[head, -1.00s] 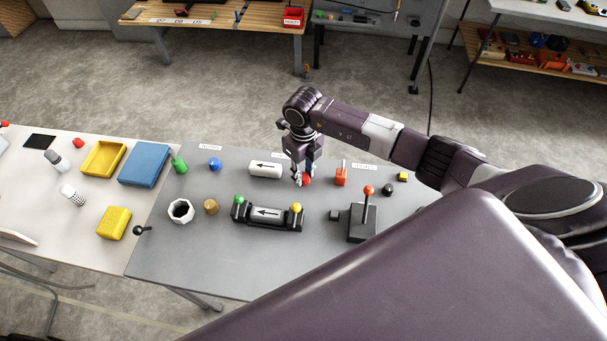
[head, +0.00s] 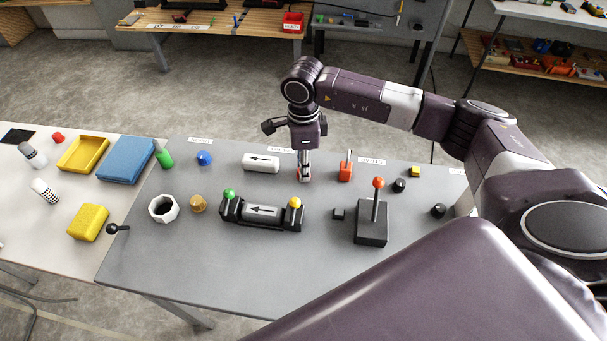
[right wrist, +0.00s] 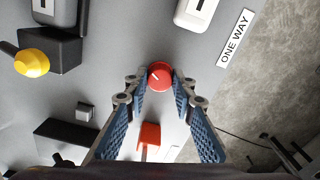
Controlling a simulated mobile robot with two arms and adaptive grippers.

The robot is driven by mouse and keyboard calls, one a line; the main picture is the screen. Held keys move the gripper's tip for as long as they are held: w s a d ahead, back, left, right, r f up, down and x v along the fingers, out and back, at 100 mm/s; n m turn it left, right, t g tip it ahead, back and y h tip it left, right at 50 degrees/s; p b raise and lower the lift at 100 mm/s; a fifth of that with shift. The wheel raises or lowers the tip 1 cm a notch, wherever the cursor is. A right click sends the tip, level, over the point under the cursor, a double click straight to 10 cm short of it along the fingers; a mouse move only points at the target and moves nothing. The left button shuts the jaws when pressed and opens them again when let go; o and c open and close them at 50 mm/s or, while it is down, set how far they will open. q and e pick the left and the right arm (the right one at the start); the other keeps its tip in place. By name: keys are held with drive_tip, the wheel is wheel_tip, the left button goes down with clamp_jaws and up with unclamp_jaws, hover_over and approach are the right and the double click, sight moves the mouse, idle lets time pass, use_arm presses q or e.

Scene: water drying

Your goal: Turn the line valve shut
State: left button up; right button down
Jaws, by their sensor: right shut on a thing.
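A round red knob with a white pointer mark (right wrist: 160,74) stands on the grey table (head: 150,265), in the row at its far side. My right gripper (head: 304,177) reaches down onto it from above. In the right wrist view the two fingertips (right wrist: 161,83) are on either side of the knob, closed on it. The pointer mark is slanted in that view. In the head view the fingers hide most of the knob. My left gripper is not in view.
Nearer are a black holder with green and yellow knobs (head: 233,212) and a red-balled lever box (head: 371,225). The front of the table is clear.

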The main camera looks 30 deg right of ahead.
drive_tip(key=n+b, duration=0.4)
drive_tip(key=shift+f, duration=0.15)
drive_tip(key=shift+r+n+b, duration=0.2)
drive_tip(key=shift+n+b, duration=0.8)
drive_tip(key=shift+n, duration=0.1)
drive_tip(key=c, duration=1.6)
unclamp_jaws()
drive_tip(key=shift+r, duration=0.1)
wheel_tip(320, 180, up, 12)
drive_tip(key=shift+f, duration=0.1)
drive_tip(key=shift+a+f, duration=0.1)
